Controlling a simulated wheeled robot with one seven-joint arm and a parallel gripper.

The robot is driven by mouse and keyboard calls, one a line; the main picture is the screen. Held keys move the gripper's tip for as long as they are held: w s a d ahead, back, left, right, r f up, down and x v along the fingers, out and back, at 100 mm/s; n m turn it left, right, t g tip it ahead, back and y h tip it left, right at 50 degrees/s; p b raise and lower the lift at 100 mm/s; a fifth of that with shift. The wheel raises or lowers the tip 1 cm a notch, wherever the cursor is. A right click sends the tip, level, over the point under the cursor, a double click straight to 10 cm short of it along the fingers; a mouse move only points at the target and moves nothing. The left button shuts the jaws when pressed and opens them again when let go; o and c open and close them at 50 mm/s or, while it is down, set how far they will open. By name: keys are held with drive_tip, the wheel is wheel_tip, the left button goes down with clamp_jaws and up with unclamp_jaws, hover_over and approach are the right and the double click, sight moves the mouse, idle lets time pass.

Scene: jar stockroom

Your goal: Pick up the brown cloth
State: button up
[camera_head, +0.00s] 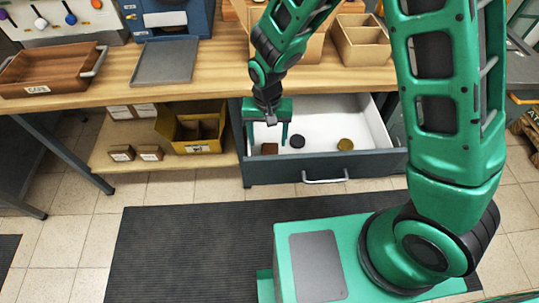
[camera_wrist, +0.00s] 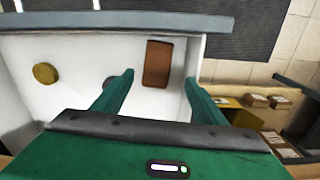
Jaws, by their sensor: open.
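The brown cloth (camera_head: 269,148) looks like a small folded rectangle. It lies in the left front corner of the open white-lined drawer (camera_head: 325,170). In the wrist view the cloth (camera_wrist: 157,63) is fully visible between and just beyond the fingertips, close to the drawer's side wall. My gripper (camera_head: 268,141) points down into the drawer, open and empty, its two green fingers spread wider than the cloth. In the wrist view my gripper (camera_wrist: 159,78) has a finger to each side of the cloth's line. I cannot tell how high the fingertips are above it.
A dark round item (camera_head: 297,141) and a mustard round item (camera_head: 345,145) lie to the right in the drawer. The workbench (camera_head: 215,75) overhangs behind. A yellow bin (camera_head: 192,130) and small boxes (camera_head: 122,153) sit on the low shelf to the left.

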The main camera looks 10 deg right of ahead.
sight(270, 153)
drive_tip(key=shift+d+f, duration=0.2)
drive_tip(key=shift+f, duration=1.65)
drive_tip(key=shift+d+f, duration=0.15)
drive_tip(key=shift+f, duration=1.65)
drive_tip(key=c, duration=1.1)
drive_tip(key=shift+c, duration=0.2)
drive_tip(key=shift+r, duration=0.15)
wheel_tip(270, 153, up, 18)
